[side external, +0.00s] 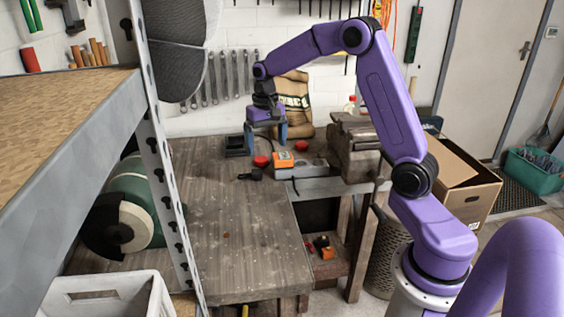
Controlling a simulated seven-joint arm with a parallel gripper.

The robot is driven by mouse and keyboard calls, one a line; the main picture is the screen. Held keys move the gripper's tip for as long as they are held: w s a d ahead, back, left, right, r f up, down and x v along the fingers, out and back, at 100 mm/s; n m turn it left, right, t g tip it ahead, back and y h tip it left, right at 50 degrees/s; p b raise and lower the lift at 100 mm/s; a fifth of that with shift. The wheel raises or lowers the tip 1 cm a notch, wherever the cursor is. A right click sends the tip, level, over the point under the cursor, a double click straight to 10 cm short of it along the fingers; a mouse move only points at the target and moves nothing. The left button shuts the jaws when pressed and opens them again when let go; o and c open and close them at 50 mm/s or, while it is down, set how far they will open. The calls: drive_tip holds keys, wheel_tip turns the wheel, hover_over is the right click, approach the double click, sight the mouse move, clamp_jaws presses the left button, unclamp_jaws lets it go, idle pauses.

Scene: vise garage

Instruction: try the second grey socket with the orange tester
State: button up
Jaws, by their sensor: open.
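My purple gripper (266,136) points down over the back of the workbench, its two fingers spread apart with nothing visible between them. An orange block with a pale face, which looks like the tester (283,159), sits below and slightly right of the fingers, apart from them. It is at the left end of a light grey strip or block (318,169) near the bench's right edge. Whether it is plugged in or only resting there, I cannot tell. The individual grey sockets are too small to make out.
A red round thing (262,161) and a black plug-like piece (251,175) lie left of the tester. A dark box (236,146) stands farther left. A vise (354,147) is close on the right. The bench's front (230,240) is clear.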

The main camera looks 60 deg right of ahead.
sight(283, 156)
drive_tip(key=d+m, duration=0.1)
drive_tip(key=d, duration=0.3)
drive_tip(key=w+d+f+m, duration=0.1)
drive_tip(key=d, duration=0.2)
drive_tip(key=w+d+f+m, duration=0.1)
drive_tip(key=d+m, duration=0.1)
drive_tip(key=d, duration=0.2)
drive_tip(key=shift+w+d+f, duration=0.1)
drive_tip(key=shift+d+f, duration=0.15)
drive_tip(key=shift+d, duration=0.1)
drive_tip(key=shift+f, duration=4.5)
drive_tip(key=shift+w+a, duration=0.15)
drive_tip(key=c, duration=1.5)
drive_tip(key=shift+o, duration=0.2)
drive_tip(key=shift+r, duration=3)
